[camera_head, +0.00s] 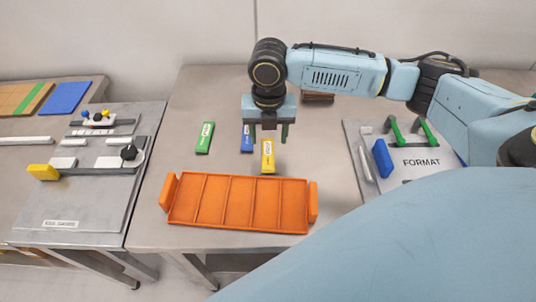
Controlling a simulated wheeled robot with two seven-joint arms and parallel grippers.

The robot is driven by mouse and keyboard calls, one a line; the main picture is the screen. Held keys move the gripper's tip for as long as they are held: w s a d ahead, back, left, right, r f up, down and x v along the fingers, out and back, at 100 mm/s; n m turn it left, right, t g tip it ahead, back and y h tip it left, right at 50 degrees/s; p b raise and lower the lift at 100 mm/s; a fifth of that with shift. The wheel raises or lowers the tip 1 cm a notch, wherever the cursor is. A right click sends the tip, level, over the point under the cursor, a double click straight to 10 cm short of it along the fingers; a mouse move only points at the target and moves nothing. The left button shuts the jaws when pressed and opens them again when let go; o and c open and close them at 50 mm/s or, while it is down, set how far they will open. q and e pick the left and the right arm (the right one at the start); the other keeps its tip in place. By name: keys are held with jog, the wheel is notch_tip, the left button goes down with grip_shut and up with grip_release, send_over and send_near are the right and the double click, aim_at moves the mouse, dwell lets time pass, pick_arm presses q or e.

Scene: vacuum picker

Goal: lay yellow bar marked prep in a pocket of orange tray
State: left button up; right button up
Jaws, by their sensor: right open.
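The yellow bar (268,158) stands out below my right gripper, behind the orange tray; its label is too small to read. The orange tray (313,201) lies on the middle table with several pockets, all empty, and a raised handle at each end. My right gripper (269,138) is open and points down just behind and above the yellow bar's far end. I cannot tell whether its fingers touch the bar. My left gripper is not in view.
A green bar (204,138) and a blue bar (247,139) lie left of the gripper. Another green bar (284,133) is partly hidden behind it. A fixture plate marked FORMAT (418,173) stands at right. A fixture board (75,205) is at left. The table left of the bars is clear.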

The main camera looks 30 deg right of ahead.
aim_at(268, 150)
notch_tip(268, 150, down, 4)
jog(key=shift+a+f+b, duration=0.1)
jog(key=shift+a+b, duration=0.05)
jog(key=shift+b, duration=0.3)
jog(key=shift+f, duration=0.1)
jog(key=shift+c, duration=1.2)
jog(key=c, duration=0.9)
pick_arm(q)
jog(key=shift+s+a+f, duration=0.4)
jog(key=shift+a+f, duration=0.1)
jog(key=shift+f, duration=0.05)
